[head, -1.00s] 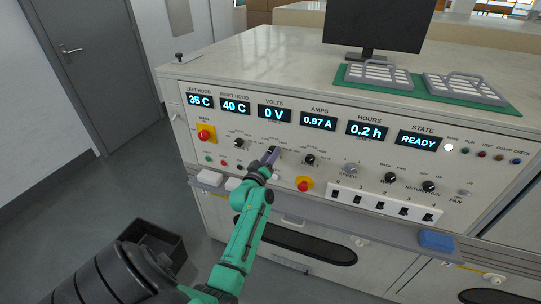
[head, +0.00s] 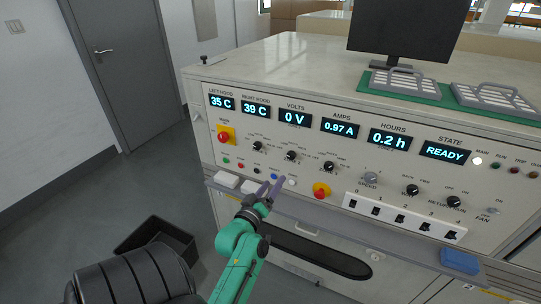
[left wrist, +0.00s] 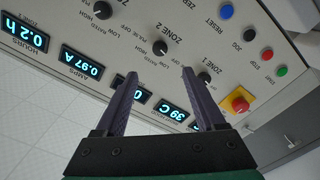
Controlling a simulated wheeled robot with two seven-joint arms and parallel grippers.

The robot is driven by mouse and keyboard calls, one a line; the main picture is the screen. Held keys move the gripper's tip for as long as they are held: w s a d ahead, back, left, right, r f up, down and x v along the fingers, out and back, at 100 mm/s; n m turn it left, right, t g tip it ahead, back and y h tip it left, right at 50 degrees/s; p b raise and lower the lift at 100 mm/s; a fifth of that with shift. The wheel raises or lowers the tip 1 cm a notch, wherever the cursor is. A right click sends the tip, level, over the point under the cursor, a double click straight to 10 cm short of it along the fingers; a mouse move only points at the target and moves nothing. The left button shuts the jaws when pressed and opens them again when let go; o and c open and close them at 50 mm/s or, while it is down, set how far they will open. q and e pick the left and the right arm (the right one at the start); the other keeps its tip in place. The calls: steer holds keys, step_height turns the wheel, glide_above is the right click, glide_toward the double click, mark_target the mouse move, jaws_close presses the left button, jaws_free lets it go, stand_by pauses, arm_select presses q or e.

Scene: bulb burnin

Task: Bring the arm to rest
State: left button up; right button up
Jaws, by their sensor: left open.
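My left arm is green and comes up from the bottom of the head view. Its gripper (head: 268,190) has dark purple fingers, is open and is empty. It is in front of the lower part of the control panel (head: 330,172), near the row of push buttons. In the left wrist view the two open fingers (left wrist: 160,95) stand apart with only the panel behind them, around the zone knobs (left wrist: 160,47). I cannot tell whether a fingertip touches the panel. My right gripper is not in view.
A monitor (head: 404,24) and wire racks on a green mat (head: 412,92) are on top. A dark open bin (head: 157,240) stands on the floor.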

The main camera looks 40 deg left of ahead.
arm_select(q)
steer(key=shift+s+d, duration=0.15)
steer(key=shift+s, duration=0.25)
steer(key=d+f+m+g+h, duration=0.2)
steer(key=d+f, duration=0.2)
steer(key=f, duration=0.7)
steer(key=d+f+m+g+h, duration=0.25)
steer(key=d+f, duration=0.25)
steer(key=f, duration=0.6)
steer(key=s+d+f+m+g+h, duration=0.1)
steer(key=s+d+f+m+g, duration=0.1)
steer(key=s+f, duration=0.3)
steer(key=s+d+f+m+g+h, duration=0.1)
steer(key=s+d+f+m+g, duration=0.15)
steer(key=f, duration=0.55)
steer(key=s+f+m+g, duration=0.2)
steer(key=s+f, duration=0.4)
steer(key=s, duration=0.6)
steer(key=s+f+m+g, duration=0.3)
steer(key=s+f+g, duration=0.2)
steer(key=s, duration=0.8)
step_height(320, 180, down, 2)
steer(key=shift+a+f+y, duration=0.1)
steer(key=shift+a+y, duration=0.1)
steer(key=shift+y, duration=0.15)
